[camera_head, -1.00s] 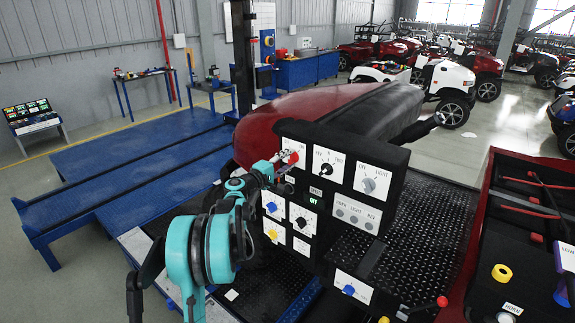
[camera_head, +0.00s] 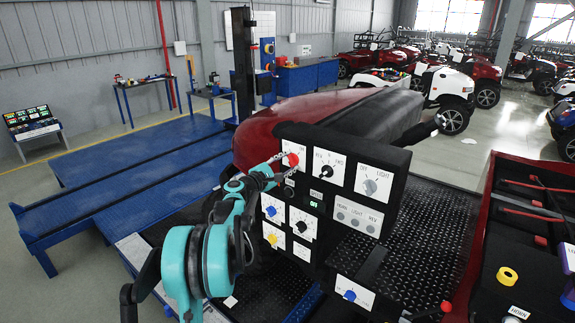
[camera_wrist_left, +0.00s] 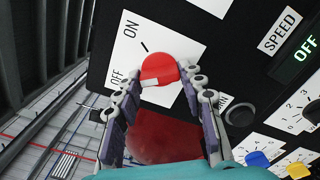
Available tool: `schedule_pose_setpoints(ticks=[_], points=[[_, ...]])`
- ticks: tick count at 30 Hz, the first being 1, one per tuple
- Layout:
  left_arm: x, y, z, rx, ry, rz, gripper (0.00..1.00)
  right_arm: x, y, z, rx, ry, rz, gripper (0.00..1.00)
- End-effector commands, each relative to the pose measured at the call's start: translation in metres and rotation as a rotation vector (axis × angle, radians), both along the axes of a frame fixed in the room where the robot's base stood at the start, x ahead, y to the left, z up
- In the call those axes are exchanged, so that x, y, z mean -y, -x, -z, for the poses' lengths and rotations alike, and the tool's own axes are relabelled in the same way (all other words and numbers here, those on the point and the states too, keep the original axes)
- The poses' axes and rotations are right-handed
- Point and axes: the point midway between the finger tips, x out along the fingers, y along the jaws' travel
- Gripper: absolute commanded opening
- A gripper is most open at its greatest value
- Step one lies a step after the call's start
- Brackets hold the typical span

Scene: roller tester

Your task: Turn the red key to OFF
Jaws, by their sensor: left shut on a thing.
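The red key (camera_head: 290,159) is a round red knob on a white ON/OFF plate at the upper left of the black control panel (camera_head: 345,252). My left gripper (camera_head: 279,167) reaches it from the left and is shut on it. In the left wrist view the key (camera_wrist_left: 160,68) sits between the two fingertips, which partly cover its sides. A white bar on the knob lies toward the OFF label, at the left of the plate (camera_wrist_left: 178,42); ON stands above it. A small display (camera_wrist_left: 306,48) reads OFF in green. My right gripper is not in view.
Close by on the panel are a black REV/FWD knob (camera_head: 326,170), a grey LIGHT knob (camera_head: 370,187), blue (camera_head: 271,211) and yellow (camera_head: 273,239) knobs and several grey buttons. A red vehicle body (camera_head: 262,137) stands behind the panel. A blue platform (camera_head: 110,205) lies at left.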

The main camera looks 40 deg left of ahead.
Motion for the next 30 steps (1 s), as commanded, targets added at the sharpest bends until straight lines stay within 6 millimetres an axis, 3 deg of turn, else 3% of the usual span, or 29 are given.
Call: schedule_pose_setpoints(ticks=[13,14,16,26,30], points=[[0.0,0.0,0.001,-0.002,0.009,0.001,0.1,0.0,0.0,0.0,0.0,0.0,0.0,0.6],[0.0,0.0,0.001,-0.002,0.009,0.001,0.44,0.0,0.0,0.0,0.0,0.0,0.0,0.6],[0.0,0.0,0.001,-0.001,0.009,0.001,0.6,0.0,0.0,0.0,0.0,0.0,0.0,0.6],[0.0,0.002,0.0,-0.001,0.009,-0.001,0.6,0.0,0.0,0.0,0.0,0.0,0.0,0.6],[-0.001,0.018,0.0,0.0,0.009,-0.002,0.6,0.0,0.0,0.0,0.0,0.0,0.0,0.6]])
